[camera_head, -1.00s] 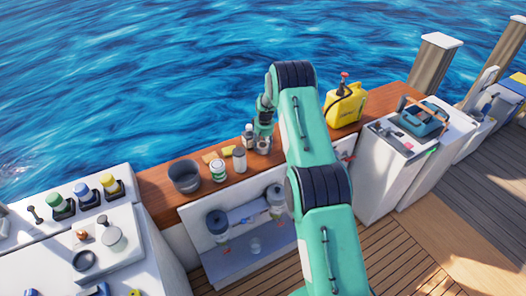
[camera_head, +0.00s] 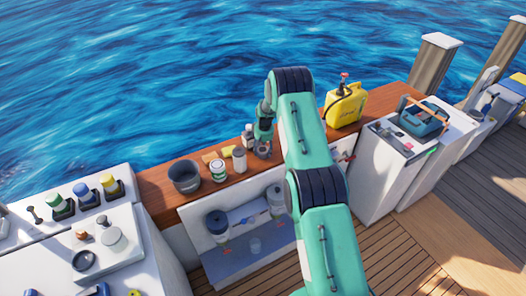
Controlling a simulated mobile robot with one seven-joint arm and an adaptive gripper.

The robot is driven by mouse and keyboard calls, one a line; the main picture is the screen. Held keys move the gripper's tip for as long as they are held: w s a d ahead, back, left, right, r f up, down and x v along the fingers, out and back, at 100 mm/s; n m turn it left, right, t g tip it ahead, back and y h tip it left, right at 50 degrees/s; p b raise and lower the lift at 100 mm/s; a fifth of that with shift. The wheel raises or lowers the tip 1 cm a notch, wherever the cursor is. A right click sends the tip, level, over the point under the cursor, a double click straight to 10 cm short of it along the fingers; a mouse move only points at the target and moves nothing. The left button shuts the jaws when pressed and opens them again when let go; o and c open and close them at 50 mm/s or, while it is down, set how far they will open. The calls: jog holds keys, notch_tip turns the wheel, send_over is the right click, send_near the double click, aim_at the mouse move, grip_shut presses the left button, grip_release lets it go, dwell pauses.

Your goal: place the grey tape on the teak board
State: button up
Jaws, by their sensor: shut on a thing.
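My gripper (camera_head: 263,143) is at the end of my green arm, pointing down over the brown teak board (camera_head: 155,197) along the water side. It is shut on a small grey thing (camera_head: 263,153), which looks like the grey tape; its shape is mostly hidden by the fingers. The thing is at or just above the board's surface; I cannot tell whether it touches. It is right of a pale can (camera_head: 239,160).
On the board stand a dark grey pot (camera_head: 185,177), a green-labelled can (camera_head: 217,171), a white bottle (camera_head: 248,136) and a yellow jerrycan (camera_head: 345,106). A small yellow thing (camera_head: 226,152) lies behind the cans. An open recess with jars (camera_head: 217,223) is below.

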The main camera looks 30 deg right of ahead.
aim_at(264, 151)
jog(key=o, duration=1.2)
notch_tip(264, 151, up, 12)
jog(key=s, duration=0.1)
jog(key=shift+s+p, duration=0.15)
jog(key=shift+p, duration=0.15)
jog(key=shift+a, duration=0.1)
